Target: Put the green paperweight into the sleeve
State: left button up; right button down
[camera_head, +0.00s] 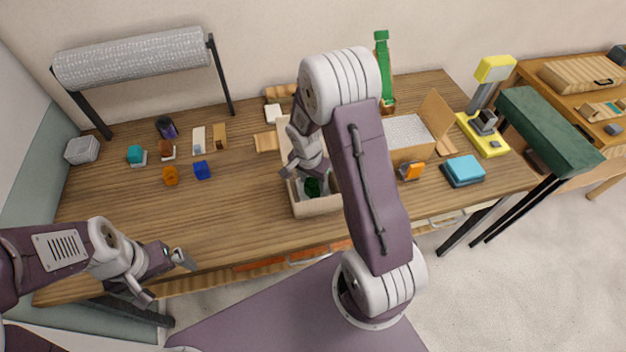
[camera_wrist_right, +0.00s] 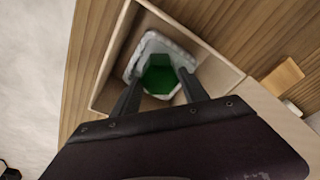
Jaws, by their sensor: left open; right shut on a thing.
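The green paperweight (camera_wrist_right: 160,78) shows between the two fingers of my right gripper (camera_wrist_right: 159,80) in the right wrist view. The gripper is shut on it. A pale grey-white sleeve (camera_wrist_right: 151,42) surrounds the paperweight inside an open cardboard box (camera_wrist_right: 107,76). In the head view the right gripper (camera_head: 310,178) reaches down into the box (camera_head: 318,207), and a bit of green (camera_head: 312,187) shows there. How deep the paperweight sits in the sleeve I cannot tell. My left gripper (camera_head: 163,278) is open and empty at the table's front left edge.
The table's front left is clear.

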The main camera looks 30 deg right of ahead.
aim_at(310, 186)
jog(key=shift+w+f, duration=0.1)
jog(key=shift+f+b, duration=0.25)
jog(key=shift+b, duration=0.15)
jog(key=c, duration=0.6)
grip_release()
notch_tip(310, 186, up, 13)
jog(key=s+a, duration=0.1)
jog(key=a, duration=0.1)
jog(key=s+a+f+n+y, duration=0.1)
jog(key=s+a+f+n, duration=0.2)
jog(key=s+n, duration=0.8)
jog(key=shift+s+a+n+y+p, duration=0.3)
jog(key=shift+s+a+y, duration=0.1)
jog(key=shift+a, duration=0.8)
jog(key=shift+f, duration=0.1)
